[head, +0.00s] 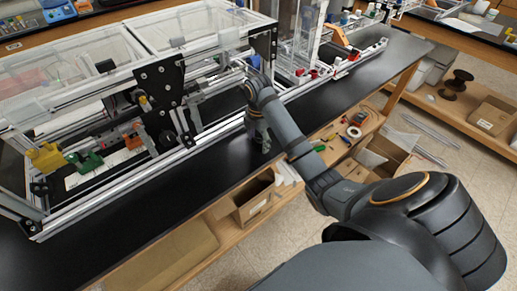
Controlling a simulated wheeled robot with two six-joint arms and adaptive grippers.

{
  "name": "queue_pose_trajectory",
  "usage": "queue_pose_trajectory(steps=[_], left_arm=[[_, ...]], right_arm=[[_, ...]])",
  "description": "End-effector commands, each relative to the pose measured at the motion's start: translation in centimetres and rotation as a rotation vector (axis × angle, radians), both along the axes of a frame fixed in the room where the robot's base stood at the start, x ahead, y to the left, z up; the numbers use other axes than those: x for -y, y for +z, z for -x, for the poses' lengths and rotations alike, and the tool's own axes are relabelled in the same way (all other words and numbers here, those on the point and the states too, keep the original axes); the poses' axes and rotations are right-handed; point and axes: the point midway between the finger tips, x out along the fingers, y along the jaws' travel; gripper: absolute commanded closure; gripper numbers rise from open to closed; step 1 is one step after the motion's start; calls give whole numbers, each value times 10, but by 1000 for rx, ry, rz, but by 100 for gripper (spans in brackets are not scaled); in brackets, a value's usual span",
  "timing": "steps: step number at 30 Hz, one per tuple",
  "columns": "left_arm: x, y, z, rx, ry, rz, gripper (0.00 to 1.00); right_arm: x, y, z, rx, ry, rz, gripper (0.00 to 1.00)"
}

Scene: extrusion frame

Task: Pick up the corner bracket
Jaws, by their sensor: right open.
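My right arm reaches in from the lower right. My right gripper (263,147) is open and points down at the black bench top (206,185), close to the front rail of the extrusion frame. I cannot make out a corner bracket for certain. Any small part at the fingertips is hidden or too small to tell. The extrusion frame (165,166) stands on the bench, with silver rails, clear panels and black joining plates (157,80). My left gripper is not in view.
Inside the frame are a yellow part (46,157) and a green part (86,162). A shelf below the bench holds an open cardboard box (252,203) and a tape roll (354,132). The bench strip in front of the frame is mostly clear.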

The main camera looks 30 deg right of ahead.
Motion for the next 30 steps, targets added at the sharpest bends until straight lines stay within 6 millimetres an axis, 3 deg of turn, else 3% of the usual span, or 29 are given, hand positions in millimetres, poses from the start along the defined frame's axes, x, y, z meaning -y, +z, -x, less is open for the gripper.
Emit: queue_pose_trajectory(steps=[6, 19, 26, 30], left_arm=[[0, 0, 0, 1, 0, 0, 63], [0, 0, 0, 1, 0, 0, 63], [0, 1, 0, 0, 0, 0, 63], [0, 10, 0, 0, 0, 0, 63]], right_arm=[[0, -1, 0, 1, 0, 1, 37], [0, -1, 0, 1, 0, 1, 94], [0, 0, 0, 1, 0, 1, 95], [0, 11, 0, 1, 0, 1, 95]])
